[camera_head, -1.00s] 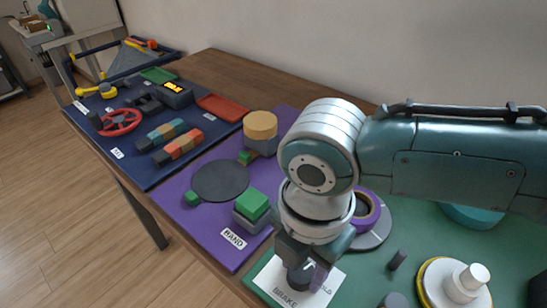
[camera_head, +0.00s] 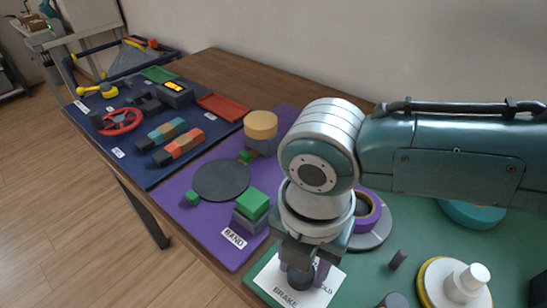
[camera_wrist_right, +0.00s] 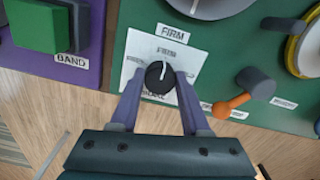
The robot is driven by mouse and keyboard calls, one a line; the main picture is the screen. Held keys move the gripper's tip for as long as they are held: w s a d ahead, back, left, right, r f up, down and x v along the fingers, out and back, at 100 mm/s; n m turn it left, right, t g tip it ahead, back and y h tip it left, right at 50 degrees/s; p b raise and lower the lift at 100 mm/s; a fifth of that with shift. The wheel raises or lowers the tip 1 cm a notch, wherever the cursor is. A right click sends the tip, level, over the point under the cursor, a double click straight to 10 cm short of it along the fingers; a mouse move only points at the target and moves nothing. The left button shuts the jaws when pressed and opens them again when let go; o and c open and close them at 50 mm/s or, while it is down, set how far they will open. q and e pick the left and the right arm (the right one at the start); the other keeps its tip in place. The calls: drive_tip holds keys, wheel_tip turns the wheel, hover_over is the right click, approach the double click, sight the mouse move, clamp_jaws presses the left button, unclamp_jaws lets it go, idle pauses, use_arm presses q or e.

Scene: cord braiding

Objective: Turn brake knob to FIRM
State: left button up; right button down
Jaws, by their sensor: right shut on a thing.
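The brake knob (camera_wrist_right: 158,84) is a small dark round knob with a white pointer line. It stands on a white printed plate (camera_wrist_right: 186,58) on the green mat. In the right wrist view the line points up the picture, toward the word FIRM at the plate's top. My right gripper (camera_wrist_right: 160,78) has its two purple fingers on either side of the knob and is shut on it. In the head view the knob (camera_head: 301,277) shows below the right gripper (camera_head: 303,268), and the plate is partly covered. My left gripper is in neither view.
An orange-tipped lever (camera_wrist_right: 236,103) stands right of the knob in the wrist view. A purple mat (camera_head: 222,258) with a green block (camera_head: 252,203) lies to the left. A purple ring (camera_head: 368,213) and a white-yellow spool (camera_head: 466,281) stand near on the green mat (camera_head: 385,262).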

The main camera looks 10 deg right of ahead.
drive_tip(key=shift+c, duration=1.9)
unclamp_jaws()
drive_tip(key=shift+r, duration=0.1)
wheel_tip(320, 180, up, 10)
drive_tip(key=p, duration=0.2)
